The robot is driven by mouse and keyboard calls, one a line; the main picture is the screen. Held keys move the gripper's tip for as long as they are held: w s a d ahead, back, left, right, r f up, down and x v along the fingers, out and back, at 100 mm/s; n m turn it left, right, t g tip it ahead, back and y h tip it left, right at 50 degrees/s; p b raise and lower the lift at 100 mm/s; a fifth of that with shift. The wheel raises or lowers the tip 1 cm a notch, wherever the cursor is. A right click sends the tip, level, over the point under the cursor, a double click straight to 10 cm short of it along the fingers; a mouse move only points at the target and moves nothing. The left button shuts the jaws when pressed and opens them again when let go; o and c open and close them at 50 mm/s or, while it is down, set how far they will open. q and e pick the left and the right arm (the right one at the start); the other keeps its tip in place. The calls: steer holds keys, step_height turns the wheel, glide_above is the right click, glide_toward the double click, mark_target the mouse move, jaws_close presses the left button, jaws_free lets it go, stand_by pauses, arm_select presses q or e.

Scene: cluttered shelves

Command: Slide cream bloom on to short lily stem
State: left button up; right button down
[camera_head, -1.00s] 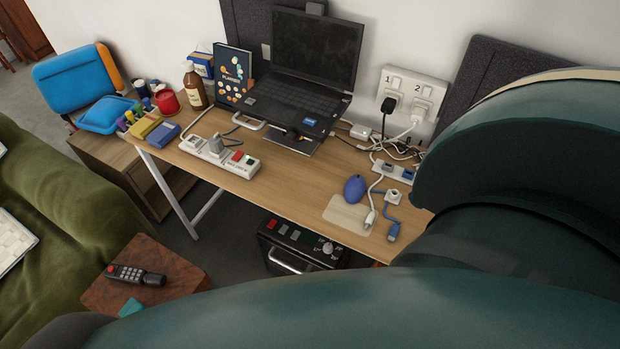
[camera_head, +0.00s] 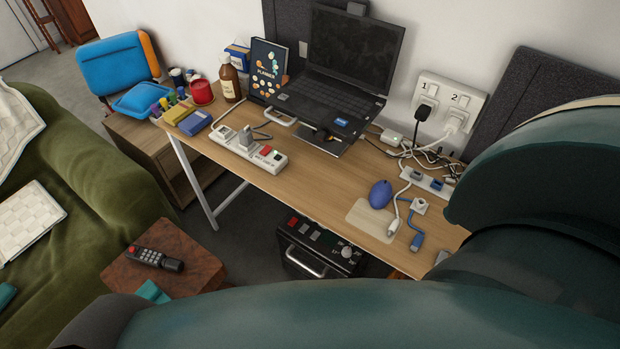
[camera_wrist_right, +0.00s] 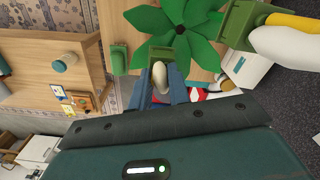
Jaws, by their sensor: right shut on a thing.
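In the right wrist view, my right gripper (camera_wrist_right: 163,88) is shut on a smooth cream oval piece, which looks like the cream bloom (camera_wrist_right: 160,75). Its tip points away from me, toward a rosette of broad green leaves (camera_wrist_right: 185,28). A green upright piece (camera_wrist_right: 118,58) stands left of the leaves, and a larger green block (camera_wrist_right: 240,22) stands right of them. A yellow piece (camera_wrist_right: 295,22) and a large cream piece (camera_wrist_right: 285,45) extend from beside that block. I cannot tell which green piece is the short lily stem. My left gripper is in neither view.
A remote (camera_head: 155,259) lies on a small brown table (camera_head: 190,262). My arm hides the lower right.

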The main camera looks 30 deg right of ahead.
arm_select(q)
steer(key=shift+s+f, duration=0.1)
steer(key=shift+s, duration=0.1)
arm_select(e)
steer(key=shift+f, duration=0.15)
stand_by(0.3)
steer(key=c, duration=1.2)
jaws_free()
steer(key=shift+c, duration=0.2)
arm_select(q)
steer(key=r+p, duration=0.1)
steer(key=p, duration=0.1)
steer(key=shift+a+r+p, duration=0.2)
steer(key=shift+p, duration=0.15)
arm_select(e)
step_height(320, 180, up, 13)
